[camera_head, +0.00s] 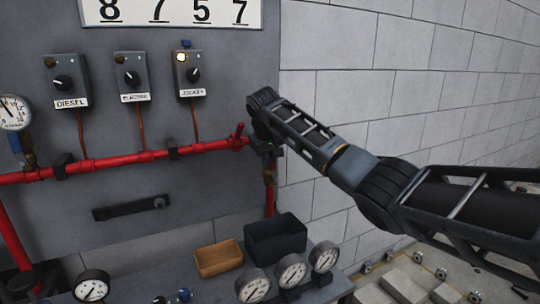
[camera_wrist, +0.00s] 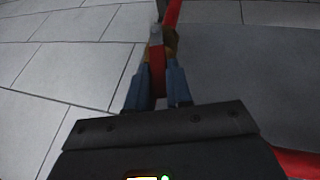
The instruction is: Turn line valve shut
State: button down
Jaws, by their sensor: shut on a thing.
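The line valve shows in the wrist view as a brass body (camera_wrist: 171,40) on a red pipe, with a red lever handle (camera_wrist: 157,76) reaching toward me. My gripper (camera_wrist: 157,92) has its two blue fingers closed around the lever, one on each side. In the head view the brass valve body (camera_head: 269,177) sits on the vertical red pipe at the panel's right edge. My gripper (camera_head: 267,153) is just above it, against the pipe corner. My wrist and gripper hide the lever there.
A black bin (camera_head: 276,240), a wooden box (camera_head: 218,258) and several gauges (camera_head: 292,270) stand below. The block wall (camera_head: 420,60) is on the right.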

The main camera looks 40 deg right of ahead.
jog(key=shift+s+a+f+h, duration=0.1)
jog(key=shift+a+f+h, duration=0.3)
jog(key=shift+a+f, duration=0.15)
jog(key=c, duration=1.4)
grip_release()
jog(key=shift+c, duration=0.2)
jog(key=o, duration=0.4)
jog(key=shift+s+d+r, duration=0.1)
jog(key=shift+r, duration=0.1)
jog(key=shift+r, duration=0.15)
jog(key=shift+r, duration=0.25)
jog(key=v, duration=0.7)
jog(key=shift+r+b, duration=0.1)
jog(key=shift+b, duration=0.2)
